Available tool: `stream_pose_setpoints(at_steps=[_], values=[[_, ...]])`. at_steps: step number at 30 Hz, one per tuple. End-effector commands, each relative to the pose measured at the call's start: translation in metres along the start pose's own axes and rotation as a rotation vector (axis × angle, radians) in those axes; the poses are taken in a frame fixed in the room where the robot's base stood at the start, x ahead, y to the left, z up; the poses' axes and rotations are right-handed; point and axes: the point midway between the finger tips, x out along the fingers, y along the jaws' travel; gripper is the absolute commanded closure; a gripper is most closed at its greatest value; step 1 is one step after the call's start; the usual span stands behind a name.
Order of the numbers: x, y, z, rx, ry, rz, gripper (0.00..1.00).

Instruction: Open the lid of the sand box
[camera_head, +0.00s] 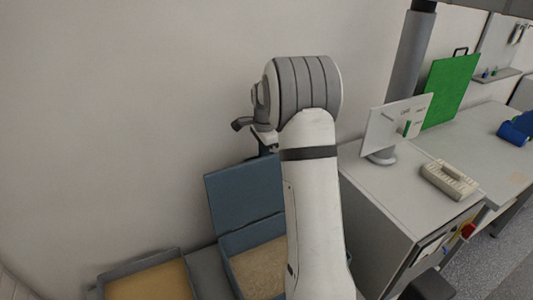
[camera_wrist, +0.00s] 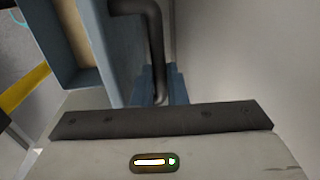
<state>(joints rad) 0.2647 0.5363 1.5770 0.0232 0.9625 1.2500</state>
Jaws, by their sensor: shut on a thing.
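The sand box (camera_head: 228,243) is a blue-grey box with sand inside, against the wall at the lower middle of the head view. Its lid (camera_head: 243,195) stands raised, steeply upright at the back. In the wrist view the lid (camera_wrist: 126,45) is seen nearly edge-on, with the box (camera_wrist: 62,60) at upper left. A dark bent handle (camera_wrist: 151,35) runs down toward my gripper (camera_wrist: 160,88). My gripper (camera_head: 266,140) is at the lid's top edge, shut on the handle. The fingertips and exact contact are mostly hidden, and my arm covers the box's right side.
A second open box (camera_head: 138,265) with yellowish contents stands to the left. The wall is close behind the lid.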

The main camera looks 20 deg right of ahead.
Motion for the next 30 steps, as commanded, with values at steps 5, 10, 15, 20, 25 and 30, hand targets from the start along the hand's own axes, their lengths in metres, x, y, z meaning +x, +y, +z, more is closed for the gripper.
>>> stream_pose_setpoints(at_steps=[5,10,15,20,25,30], values=[[0.008,0.004,0.002,0.001,-0.008,0.016,1.00],[0.007,0.004,0.001,0.002,-0.007,0.015,0.79],[0.004,0.003,-0.001,0.003,-0.004,0.009,0.66],[0.003,0.003,-0.002,0.005,-0.003,0.007,0.66],[0.002,0.002,-0.003,0.005,-0.002,0.005,0.66],[-0.006,0.002,-0.003,0.005,-0.001,0.003,0.66]])
